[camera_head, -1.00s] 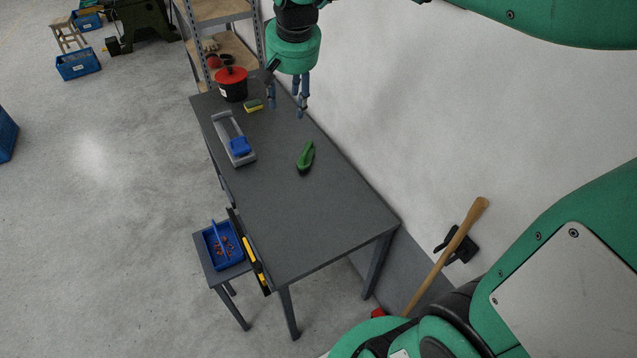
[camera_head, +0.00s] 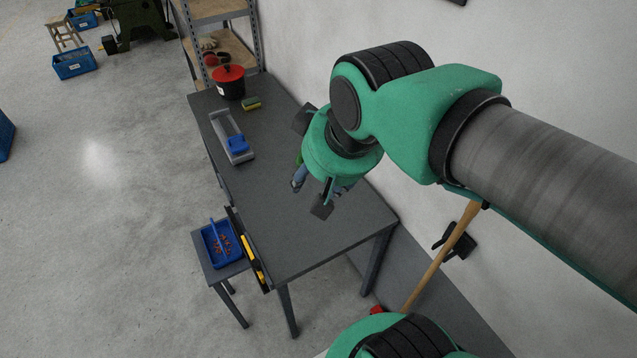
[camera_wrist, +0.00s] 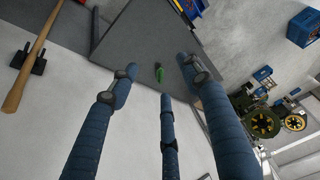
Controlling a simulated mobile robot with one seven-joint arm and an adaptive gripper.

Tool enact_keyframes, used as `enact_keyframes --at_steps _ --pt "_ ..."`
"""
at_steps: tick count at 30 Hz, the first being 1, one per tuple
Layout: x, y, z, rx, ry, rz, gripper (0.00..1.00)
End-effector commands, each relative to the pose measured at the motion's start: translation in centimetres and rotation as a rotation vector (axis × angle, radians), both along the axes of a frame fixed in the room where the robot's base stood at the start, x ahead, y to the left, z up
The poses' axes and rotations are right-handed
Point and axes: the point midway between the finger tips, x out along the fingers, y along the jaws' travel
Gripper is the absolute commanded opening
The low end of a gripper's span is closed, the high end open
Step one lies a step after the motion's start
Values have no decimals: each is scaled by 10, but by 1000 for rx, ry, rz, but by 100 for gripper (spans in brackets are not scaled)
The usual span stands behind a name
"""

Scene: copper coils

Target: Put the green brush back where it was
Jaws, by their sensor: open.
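The green brush (camera_wrist: 159,73) lies on the dark grey table (camera_wrist: 135,42) in the wrist view, in line with the gap between my fingers and some way beyond them. In the head view my gripper (camera_head: 322,190) hangs over the right half of the table (camera_head: 275,225) and hides most of the brush; only a bit of green (camera_head: 299,160) shows beside the fingers. My gripper (camera_wrist: 160,92) is open, its blue fingers spread apart with nothing between them.
A grey tray with a blue item (camera_head: 238,145), a yellow-green sponge (camera_head: 251,104) and a black pot with red lid (camera_head: 230,82) stand on the table's far part. A blue bin (camera_head: 221,243) sits on a low stand. A wooden handle (camera_head: 440,260) leans at the wall.

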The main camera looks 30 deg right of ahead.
Motion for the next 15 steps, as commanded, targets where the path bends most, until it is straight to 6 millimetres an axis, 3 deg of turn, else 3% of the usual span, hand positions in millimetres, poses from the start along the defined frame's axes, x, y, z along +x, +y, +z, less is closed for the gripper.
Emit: enact_keyframes --at_steps 6,15 --pt "-20 3 -9 -7 -16 22 48" --pt "-22 3 -11 -8 -17 26 48"
